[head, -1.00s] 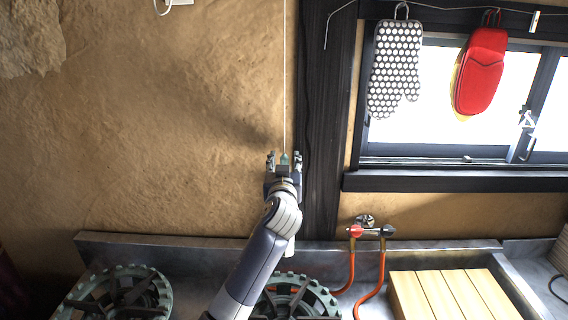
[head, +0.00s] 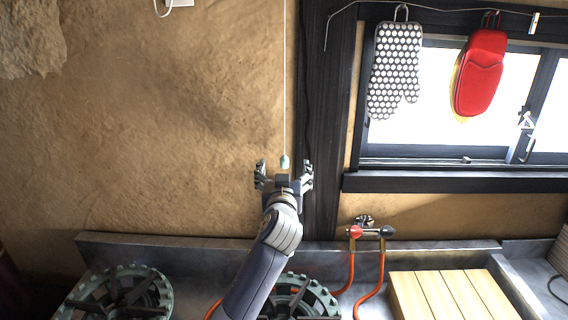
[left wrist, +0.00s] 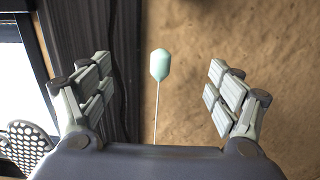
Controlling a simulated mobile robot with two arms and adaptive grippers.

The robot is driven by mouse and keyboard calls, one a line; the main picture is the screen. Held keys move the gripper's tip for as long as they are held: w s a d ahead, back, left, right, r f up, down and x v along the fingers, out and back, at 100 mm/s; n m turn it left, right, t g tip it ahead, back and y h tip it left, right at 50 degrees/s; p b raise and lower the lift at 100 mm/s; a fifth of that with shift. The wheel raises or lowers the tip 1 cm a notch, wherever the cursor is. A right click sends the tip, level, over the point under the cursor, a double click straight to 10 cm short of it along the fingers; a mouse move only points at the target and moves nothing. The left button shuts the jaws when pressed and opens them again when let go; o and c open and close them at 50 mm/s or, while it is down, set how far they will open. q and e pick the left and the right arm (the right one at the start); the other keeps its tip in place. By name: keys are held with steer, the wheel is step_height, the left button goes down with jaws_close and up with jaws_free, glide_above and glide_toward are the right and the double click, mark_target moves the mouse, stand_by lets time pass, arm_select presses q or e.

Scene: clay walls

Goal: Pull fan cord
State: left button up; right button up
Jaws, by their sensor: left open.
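The fan cord (head: 284,90) is a thin white line hanging straight down in front of the clay wall. A small pale green pull (head: 284,162) is at its lower end. My left gripper (head: 284,172) is open around the level of the pull, with one finger to each side and neither touching it. In the left wrist view the pull (left wrist: 159,65) hangs between the spread fingers of the left gripper (left wrist: 158,88), apart from both, with the cord (left wrist: 156,112) running down the picture from it. My right gripper is not in view.
A dark wooden post (head: 326,120) stands just right of the cord. A window with a dotted mitt (head: 396,70) and a red mitt (head: 480,72) is further right. Below are gas burners (head: 118,296), red-handled taps (head: 370,232) with orange hoses, and a slatted wooden board (head: 450,295).

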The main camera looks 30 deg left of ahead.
arm_select(q)
steer(key=v, duration=0.4)
steer(key=shift+s+d, duration=0.1)
steer(key=shift+s, duration=0.15)
